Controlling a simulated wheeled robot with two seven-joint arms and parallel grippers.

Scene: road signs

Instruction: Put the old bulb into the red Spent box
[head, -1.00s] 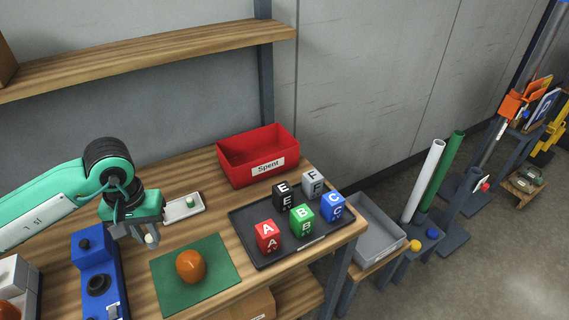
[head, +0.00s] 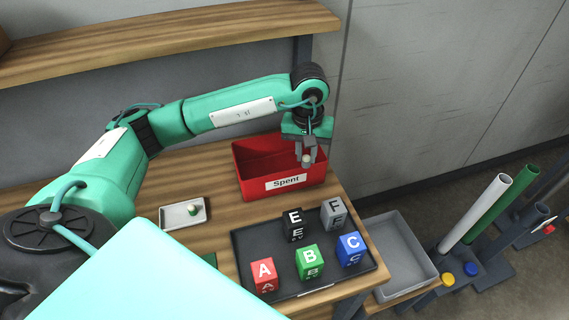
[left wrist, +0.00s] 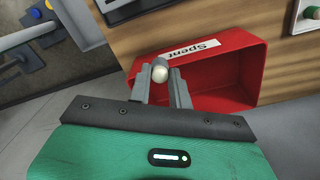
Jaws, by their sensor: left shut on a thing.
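The old bulb (left wrist: 160,72), small with a pale round end, is held between the fingers of my left gripper (head: 307,160). In the left wrist view the left gripper (left wrist: 162,88) is shut on it. The red Spent box (head: 256,173) stands at the back right of the bench, open at the top, with a white label on its front. In the head view the gripper and bulb overlap the box's right part. In the left wrist view the box (left wrist: 258,68) lies beyond the fingers, and the bulb overlaps its labelled side near the rim. My right gripper is not in view.
A dark tray (head: 262,250) with several lettered cubes lies in front of the box. A small white tray (head: 176,216) with a small bulb-like item is to the left. A wooden shelf (head: 170,42) runs above the bench. A grey bin (head: 395,255) stands at the right.

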